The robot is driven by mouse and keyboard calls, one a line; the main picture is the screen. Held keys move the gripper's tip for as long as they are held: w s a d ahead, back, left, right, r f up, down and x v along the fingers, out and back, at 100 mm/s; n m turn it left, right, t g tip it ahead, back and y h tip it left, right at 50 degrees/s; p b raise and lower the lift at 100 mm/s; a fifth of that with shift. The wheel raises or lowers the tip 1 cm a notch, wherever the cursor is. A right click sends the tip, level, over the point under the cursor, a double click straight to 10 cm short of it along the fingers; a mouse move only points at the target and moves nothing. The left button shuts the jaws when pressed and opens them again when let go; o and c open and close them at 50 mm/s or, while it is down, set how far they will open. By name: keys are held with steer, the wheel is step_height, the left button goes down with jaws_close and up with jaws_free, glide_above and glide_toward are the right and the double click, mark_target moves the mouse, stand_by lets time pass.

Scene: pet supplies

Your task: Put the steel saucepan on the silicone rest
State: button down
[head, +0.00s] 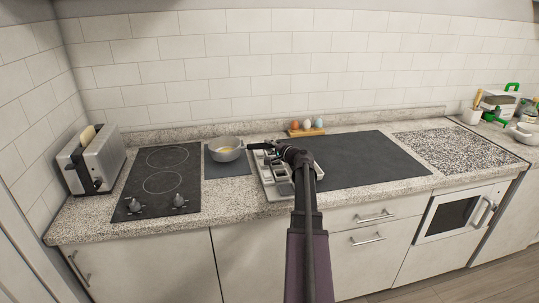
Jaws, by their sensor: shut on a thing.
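The steel saucepan (225,154) is a small round pan with something yellow inside. It is upright over the back part of the dark grey silicone rest (228,171), right of the hob. I cannot tell whether its base touches the rest. Its dark handle points right, toward my gripper (263,148). My gripper is shut on the handle; the fingers are small and dark here, and the grip is partly hidden by my arm.
A black hob (160,181) and a toaster (91,160) stand to the left. A grey compartment tray (276,193) lies under my gripper. An egg holder (306,132) stands behind. The dark board (365,158) on the right is clear.

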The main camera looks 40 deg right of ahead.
steer(key=shift+f+b, duration=1.7)
steer(key=shift+b, duration=0.05)
steer(key=c, duration=0.7)
jaws_free()
steer(key=shift+o, duration=0.2)
steer(key=shift+s, duration=0.15)
steer(key=s, duration=0.7)
steer(key=s+r+p, duration=0.1)
steer(key=s, duration=0.3)
steer(key=shift+s+a, duration=0.25)
steer(key=shift+s, duration=0.1)
steer(key=shift+r, duration=0.1)
